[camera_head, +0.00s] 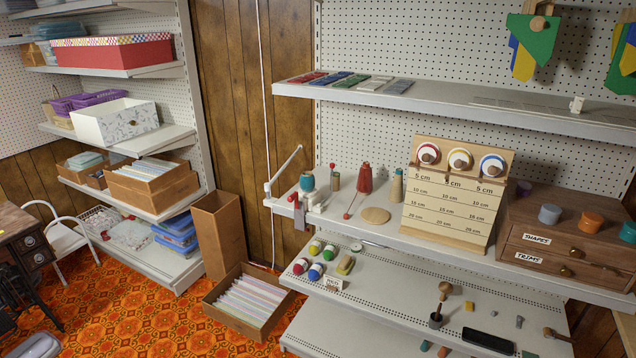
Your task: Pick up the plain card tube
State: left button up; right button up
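A small tan-brown upright cylinder (335,182), which looks most like a plain card tube, stands on the middle shelf. It is between a teal spool (307,182) and a red cone (364,178). It is small in view, and I cannot tell for sure that it is the card tube. A beige cone (397,186) stands further right, beside the measuring board. Neither of my grippers is in view, and nothing is seen touching these things.
A wooden board (455,222) with three round spools stands right of the cones, beside a drawer box (566,246). A white arm-like fixture (286,168) rises at the shelf's left end. A cardboard bin (217,237) and file box (215,301) stand on the patterned floor.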

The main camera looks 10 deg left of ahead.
aim_at(307, 182)
jog(key=i+j+z, duration=0.1)
jog(key=z, duration=0.3)
jog(key=j+z, duration=0.25)
jog(key=z, duration=0.15)
jog(key=j+z, duration=0.25)
jog(key=z, duration=0.15)
jog(key=i+j+z, duration=0.2)
jog(key=j, duration=0.35)
jog(key=j+z, duration=0.2)
jog(key=j, duration=0.3)
jog(key=j+u, duration=0.25)
jog(key=j, duration=0.8)
jog(key=j+u, duration=0.25)
jog(key=j, duration=0.3)
jog(key=j+u, duration=0.3)
jog(key=j, duration=0.2)
